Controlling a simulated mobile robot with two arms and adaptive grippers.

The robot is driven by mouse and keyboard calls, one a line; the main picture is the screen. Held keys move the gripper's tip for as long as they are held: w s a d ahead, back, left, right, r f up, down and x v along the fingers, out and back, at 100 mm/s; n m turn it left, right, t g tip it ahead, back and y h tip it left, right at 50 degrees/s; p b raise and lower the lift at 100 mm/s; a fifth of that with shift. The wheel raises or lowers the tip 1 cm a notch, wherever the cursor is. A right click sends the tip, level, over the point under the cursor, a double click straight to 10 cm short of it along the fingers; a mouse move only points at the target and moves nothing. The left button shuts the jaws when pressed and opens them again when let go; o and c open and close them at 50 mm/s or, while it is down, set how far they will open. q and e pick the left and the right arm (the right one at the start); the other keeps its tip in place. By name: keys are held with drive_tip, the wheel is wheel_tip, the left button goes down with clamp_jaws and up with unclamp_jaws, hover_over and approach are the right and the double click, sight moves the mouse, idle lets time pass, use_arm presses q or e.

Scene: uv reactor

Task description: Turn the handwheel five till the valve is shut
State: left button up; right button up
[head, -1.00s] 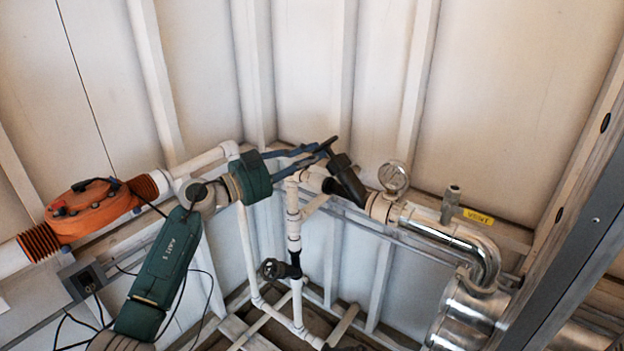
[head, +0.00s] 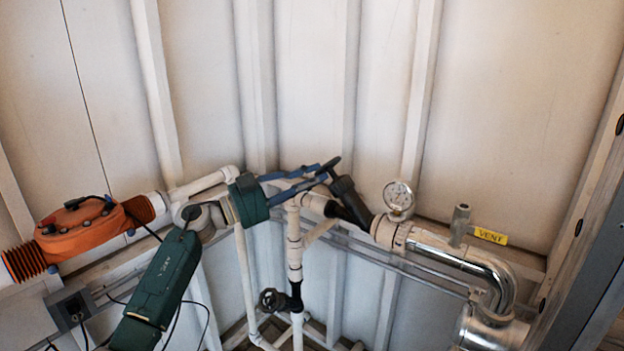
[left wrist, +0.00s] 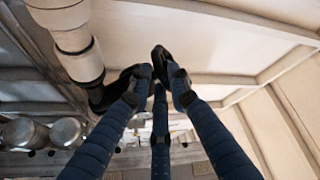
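A small black handwheel (head: 328,165), seen nearly edge-on, sits on the end of a black angled valve (head: 350,199) in the pipe run. I cannot read a number on it. My left gripper (head: 321,173) has its long blue fingers reaching from the left up to this wheel, with the tips at or against its rim. In the left wrist view the three fingers (left wrist: 160,72) converge closely at the dark wheel beside the pale pipe and black valve body (left wrist: 101,96). The fingertips hide much of the wheel, and their grip is unclear. My right gripper is not in view.
Another black handwheel (head: 270,300) is on the lower white pipework. A round gauge (head: 398,197) and a yellow VENT tag (head: 490,236) are right of the valve. An orange pipe unit (head: 84,228) is at left. The panelled wall (head: 390,90) stands close behind.

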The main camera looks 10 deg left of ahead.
use_arm(q)
drive_tip(key=shift+o, duration=1.2)
drive_tip(key=v, duration=1.2)
